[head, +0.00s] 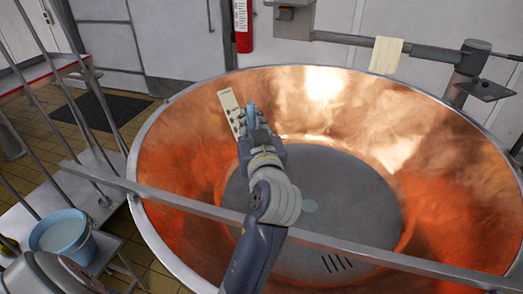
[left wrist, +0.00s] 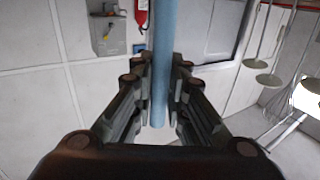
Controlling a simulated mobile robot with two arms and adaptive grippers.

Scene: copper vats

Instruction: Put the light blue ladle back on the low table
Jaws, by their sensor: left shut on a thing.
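In the left wrist view the ladle's straight shaft (left wrist: 161,70) runs upright between the fingers.
The copper vat (head: 440,150) fills the middle and right. A metal bar (head: 370,250) crosses its near side. The blue bucket (head: 62,235) of whitish liquid is at the lower left. A cream cloth (head: 386,55) hangs from a rail behind. A red extinguisher (head: 242,25) is at the wall.

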